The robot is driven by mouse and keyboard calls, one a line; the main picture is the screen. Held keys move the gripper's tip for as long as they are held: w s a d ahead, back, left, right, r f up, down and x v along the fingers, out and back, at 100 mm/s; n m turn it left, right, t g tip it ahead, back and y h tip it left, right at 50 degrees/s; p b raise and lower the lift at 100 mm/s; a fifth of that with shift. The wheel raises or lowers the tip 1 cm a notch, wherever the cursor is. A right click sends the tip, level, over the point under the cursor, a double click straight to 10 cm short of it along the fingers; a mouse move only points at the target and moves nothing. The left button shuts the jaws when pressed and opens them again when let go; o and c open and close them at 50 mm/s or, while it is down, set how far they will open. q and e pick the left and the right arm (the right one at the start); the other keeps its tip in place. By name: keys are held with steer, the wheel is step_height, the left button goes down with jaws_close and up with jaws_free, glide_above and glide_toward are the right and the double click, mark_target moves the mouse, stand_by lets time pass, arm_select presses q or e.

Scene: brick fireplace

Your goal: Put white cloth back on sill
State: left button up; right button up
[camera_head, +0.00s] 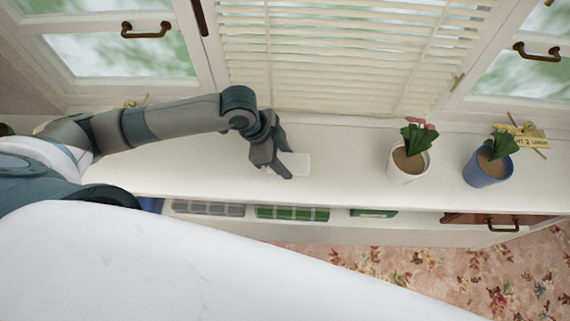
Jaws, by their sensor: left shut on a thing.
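The white cloth (297,164) shows as a small, flat, pale block at the fingertips of my left gripper (283,166). My left gripper is shut on the cloth, and its fingers hide part of it. The cloth is over the white sill (225,179), close to its surface; I cannot tell whether it touches it. My left arm reaches in from the left along the sill. My right gripper is not in view.
A white pot (408,169) and a blue pot (487,170), both with plants, stand on the sill to the right. Green books (292,213) lie on the shelf below. The sill between gripper and white pot is clear.

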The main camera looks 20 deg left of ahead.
arm_select(q)
steer(key=shift+f, duration=0.15)
step_height(320, 180, down, 3)
steer(key=shift+r+p, duration=0.15)
steer(key=shift+p, duration=0.55)
steer(key=shift+f, duration=0.55)
steer(key=shift+f, duration=0.1)
steer(key=o, duration=1)
steer(key=b+v, duration=0.2)
steer(key=v, duration=1)
steer(key=shift+s, duration=0.15)
